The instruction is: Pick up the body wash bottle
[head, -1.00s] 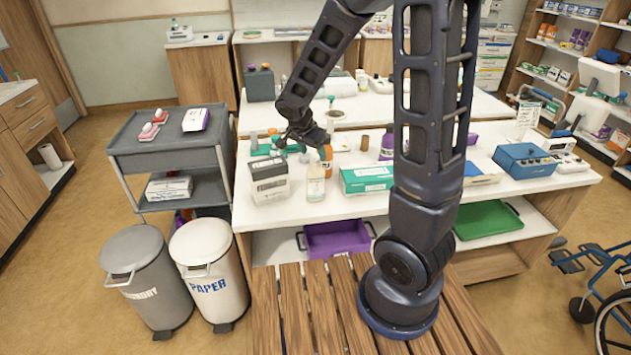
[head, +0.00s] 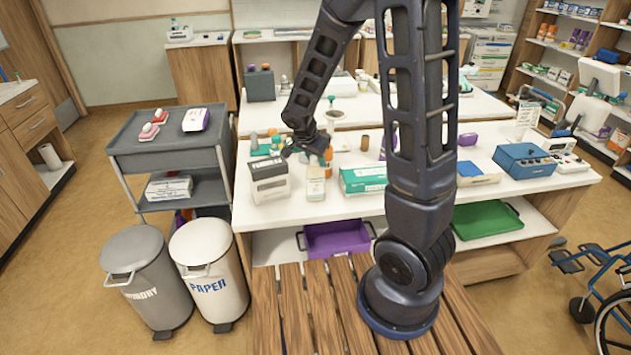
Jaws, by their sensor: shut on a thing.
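A small pale bottle with a label (head: 315,189), which looks like the body wash bottle, stands upright near the front edge of the white table. It is between a white and dark box and a green and white box. My gripper (head: 311,155) is low at the top of this bottle and shut. The fingers are small and dark, and their contact with the bottle is hard to make out. An orange patch shows at the bottle's upper part, and I cannot tell what it belongs to.
The white and dark box (head: 269,181) stands close on the left, and the green and white box (head: 363,179) on the right. A brown cylinder (head: 365,143) stands behind. My arm hides part of the table. A blue device (head: 524,161) is further right.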

